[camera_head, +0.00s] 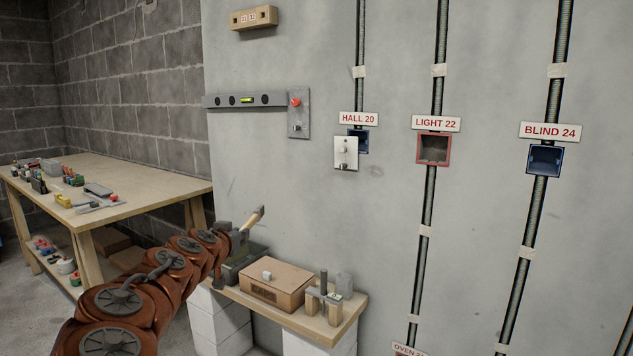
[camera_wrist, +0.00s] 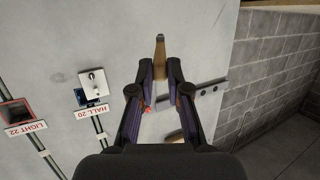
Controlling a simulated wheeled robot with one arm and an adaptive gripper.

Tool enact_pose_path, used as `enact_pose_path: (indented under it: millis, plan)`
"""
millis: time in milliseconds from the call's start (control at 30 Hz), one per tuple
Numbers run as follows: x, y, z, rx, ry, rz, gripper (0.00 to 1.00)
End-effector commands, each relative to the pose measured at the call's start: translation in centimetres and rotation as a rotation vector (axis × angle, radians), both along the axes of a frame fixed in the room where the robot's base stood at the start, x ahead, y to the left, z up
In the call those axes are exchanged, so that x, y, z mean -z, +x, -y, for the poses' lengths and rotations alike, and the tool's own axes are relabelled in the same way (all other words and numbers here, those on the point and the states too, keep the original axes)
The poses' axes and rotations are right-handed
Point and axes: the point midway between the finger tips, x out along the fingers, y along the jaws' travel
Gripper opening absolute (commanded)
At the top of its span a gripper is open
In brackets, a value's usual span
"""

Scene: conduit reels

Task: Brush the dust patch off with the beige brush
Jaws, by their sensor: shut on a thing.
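My gripper (camera_head: 238,236) is in front of the grey wall panel, above the left end of the small shelf. It is shut on the beige brush (camera_head: 256,217), which points up and to the right in the head view. I cannot tell whether the brush touches the wall. I cannot clearly make out a dust patch in either view; only faint marks show on the wall.
The small shelf (camera_head: 343,318) holds a cardboard box (camera_head: 278,288) and wooden stands. A level bar (camera_head: 250,101), a hanging white switch plate (camera_head: 345,152), a red box (camera_head: 433,149) and a blue box (camera_head: 544,160) are on the wall. A workbench (camera_head: 150,186) stands at left.

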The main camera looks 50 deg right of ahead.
Motion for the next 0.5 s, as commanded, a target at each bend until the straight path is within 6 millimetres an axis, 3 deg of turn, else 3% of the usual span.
enact_pose_path:
  millis: [100, 300, 500]
  plan:
    - [-2.7, -2.4, 3.7, 0.09, -0.001, 0.004, 0.0]
    - [-6.7, -7.1, 9.1, 0.247, -0.001, 0.004, 0.0]
    - [-10.1, -11.4, 12.9, 0.376, -0.003, 0.003, 0.0]
